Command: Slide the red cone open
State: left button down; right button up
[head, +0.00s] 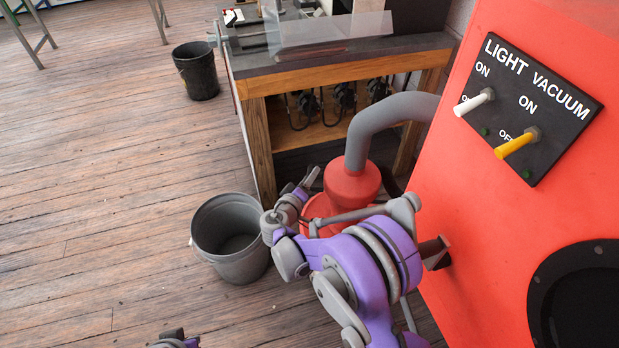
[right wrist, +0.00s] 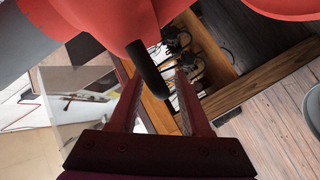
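The red cone (head: 350,186) stands beside the red cabinet, with a thick grey hose joined to its top. My right arm hides part of its lower body. In the right wrist view the red body (right wrist: 95,22) fills the top, and a dark rounded handle (right wrist: 150,72) hangs down from it. My right gripper (right wrist: 159,78) is open, with a finger on each side of the handle and visible gaps between. In the head view my right gripper (head: 308,182) is at the cone's left side. A small part of my left gripper (head: 174,340) shows at the bottom edge; its fingers are unclear.
The red cabinet (head: 480,200) with a black LIGHT and VACUUM switch panel (head: 528,108) stands close on the right. A grey bucket (head: 230,240) stands left of my right gripper. A wooden workbench (head: 340,62) is behind, with a black bucket (head: 196,72) beside it. The left floor is clear.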

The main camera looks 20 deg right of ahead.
jog(key=p+v, duration=0.1)
jog(key=v, duration=1)
jog(key=shift+a+f, duration=0.1)
jog(key=shift+f, duration=0.05)
dwell(0.4)
